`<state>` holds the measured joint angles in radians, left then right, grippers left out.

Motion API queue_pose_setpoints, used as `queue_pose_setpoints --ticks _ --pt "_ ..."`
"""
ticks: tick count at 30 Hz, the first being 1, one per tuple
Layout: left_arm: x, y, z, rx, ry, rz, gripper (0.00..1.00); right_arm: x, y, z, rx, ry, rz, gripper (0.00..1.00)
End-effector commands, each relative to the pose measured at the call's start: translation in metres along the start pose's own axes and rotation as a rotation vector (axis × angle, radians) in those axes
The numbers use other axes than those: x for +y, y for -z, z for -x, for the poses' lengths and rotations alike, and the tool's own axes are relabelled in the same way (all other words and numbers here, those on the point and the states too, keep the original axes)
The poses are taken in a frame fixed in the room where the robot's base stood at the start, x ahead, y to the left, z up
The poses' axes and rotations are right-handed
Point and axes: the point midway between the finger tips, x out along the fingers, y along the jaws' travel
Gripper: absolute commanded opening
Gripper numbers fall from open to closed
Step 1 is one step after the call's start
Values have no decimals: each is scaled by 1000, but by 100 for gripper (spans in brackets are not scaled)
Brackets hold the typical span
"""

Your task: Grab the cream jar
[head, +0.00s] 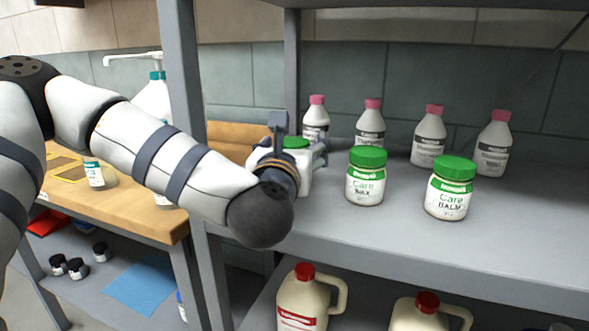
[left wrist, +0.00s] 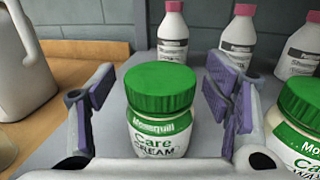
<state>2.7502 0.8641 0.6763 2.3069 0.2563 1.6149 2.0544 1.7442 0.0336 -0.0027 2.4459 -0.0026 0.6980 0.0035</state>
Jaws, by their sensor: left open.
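The cream jar (left wrist: 160,115) is white with a green lid and a label reading "Care CREAM". In the left wrist view it stands upright between the two open fingers of my left gripper (left wrist: 158,100), with a gap visible on each side. In the head view the cream jar (head: 301,160) is on the shelf, mostly hidden behind my left gripper (head: 299,150). My right gripper is not in view.
A wax jar (head: 366,178) and a balm jar (head: 450,190) with green lids stand to the right on the grey shelf (head: 400,240). Several pink-capped bottles (head: 428,137) stand behind. A shelf post (head: 185,90) is close to my left arm.

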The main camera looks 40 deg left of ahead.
Motion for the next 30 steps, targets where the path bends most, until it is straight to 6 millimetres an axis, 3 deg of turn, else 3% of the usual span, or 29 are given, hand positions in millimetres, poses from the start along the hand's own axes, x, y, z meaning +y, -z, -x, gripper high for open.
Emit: queue_pose_setpoints --ticks 8,16,25,28,30 --pt "0 0 -7 1 1 -1 71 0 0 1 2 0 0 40" --pt "0 0 -7 1 1 -2 12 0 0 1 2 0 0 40" --pt "1 -4 -8 -1 0 0 11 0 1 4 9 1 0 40" --pt "3 -19 -13 -7 -1 3 11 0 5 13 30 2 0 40" --pt "7 -40 -19 -14 -2 9 11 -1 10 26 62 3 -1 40"
